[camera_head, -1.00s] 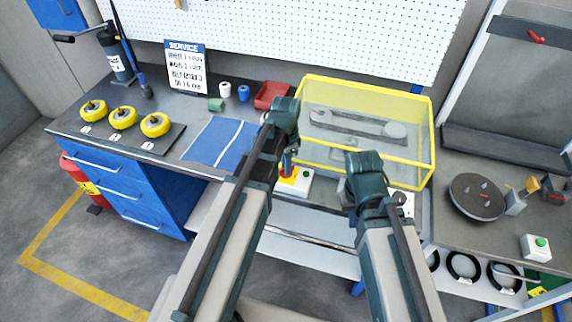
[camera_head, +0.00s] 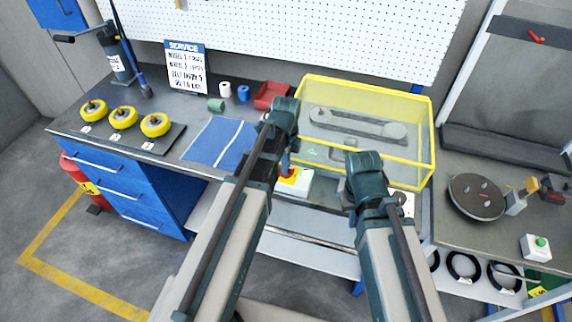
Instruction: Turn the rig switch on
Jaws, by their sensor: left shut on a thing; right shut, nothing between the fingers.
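The rig switch (camera_head: 291,176), a red part on a yellow plate on a white box, sits at the bench front below the clear case. My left gripper (camera_head: 286,164) is over it, shut on its red part, which the fingers and arm mostly hide. The rig's yellow-framed clear case (camera_head: 433,140) covers a grey belt on two pulleys (camera_head: 357,124). A small green spot (camera_head: 311,152) shows inside the case. My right gripper (camera_head: 358,192) is shut and empty in front of the case, its fingers largely hidden by its own arm.
A white box with a dark round part (camera_head: 402,201) is beside my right gripper. Left on the bench are a blue mat (camera_head: 213,146), yellow wheels (camera_head: 122,118) and a red bin (camera_head: 271,94). A green button box (camera_head: 537,247) is at right.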

